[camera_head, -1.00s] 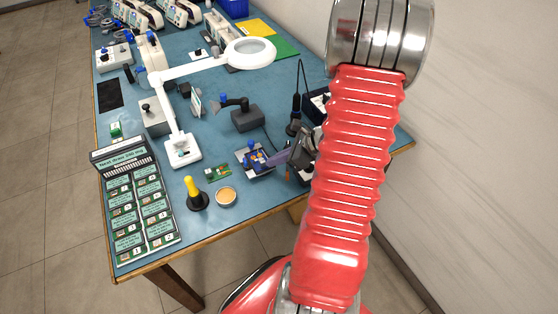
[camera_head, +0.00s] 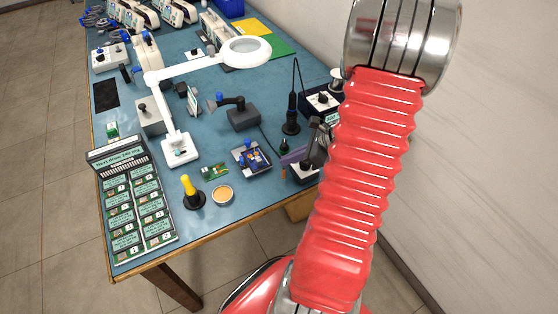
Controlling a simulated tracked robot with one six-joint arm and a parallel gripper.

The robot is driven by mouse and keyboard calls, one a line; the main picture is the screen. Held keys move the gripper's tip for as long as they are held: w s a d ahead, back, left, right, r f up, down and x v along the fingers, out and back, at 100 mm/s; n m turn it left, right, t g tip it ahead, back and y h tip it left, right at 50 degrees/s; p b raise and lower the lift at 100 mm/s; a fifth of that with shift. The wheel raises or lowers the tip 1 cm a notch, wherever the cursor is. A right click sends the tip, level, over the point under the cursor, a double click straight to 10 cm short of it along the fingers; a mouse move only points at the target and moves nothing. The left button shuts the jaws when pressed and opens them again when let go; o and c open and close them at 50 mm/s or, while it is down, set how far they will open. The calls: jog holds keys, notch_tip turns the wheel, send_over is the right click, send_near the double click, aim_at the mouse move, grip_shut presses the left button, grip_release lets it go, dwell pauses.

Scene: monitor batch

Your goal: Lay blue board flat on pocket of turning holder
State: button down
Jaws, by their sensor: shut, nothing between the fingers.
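The turning holder (camera_head: 240,160), a small grey fixture with blue knobs, stands near the front edge of the bench. A blue board (camera_head: 257,155) with an orange patch shows on the holder and looks roughly flat; its exact seating in the pocket is too small to tell. My gripper (camera_head: 292,157) is just right of the holder, apart from the board, with a purple part at its tip. It is shut and empty. My red arm hides part of the bench behind it.
A small green board (camera_head: 214,170), a yellow-handled tool (camera_head: 192,190) and a round tin (camera_head: 222,194) lie to the left. A magnifier lamp (camera_head: 245,50), a small dark lamp (camera_head: 240,115) and a soldering iron (camera_head: 292,115) stand behind. A labelled rack (camera_head: 132,205) fills the front left corner.

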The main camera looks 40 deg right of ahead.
jog(key=v, duration=0.7)
jog(key=shift+s, duration=0.15)
jog(key=c, duration=2.5)
grip_release()
jog(key=shift+r, duration=0.1)
jog(key=shift+o, duration=1.5)
jog(key=shift+a+r+n, duration=0.2)
jog(key=shift+a+n, duration=0.1)
jog(key=shift+o, duration=0.8)
jog(key=w+a+r+n+g, duration=0.2)
jog(key=a+n, duration=0.4)
jog(key=a, duration=0.3)
notch_tip(320, 180, up, 3)
jog(key=shift+w+f+n+g, duration=0.2)
jog(key=shift+w+n+g, duration=0.15)
jog(key=shift+w, duration=0.35)
jog(key=s+a+r+n+h, duration=0.2)
jog(key=a+r+n, duration=0.4)
jog(key=a+n, duration=0.5)
jog(key=s+a+r+n+h, duration=0.2)
jog(key=a+r+n, duration=0.5)
jog(key=a+n, duration=0.4)
jog(key=shift+s+n, duration=0.45)
jog(key=shift+s, duration=0.1)
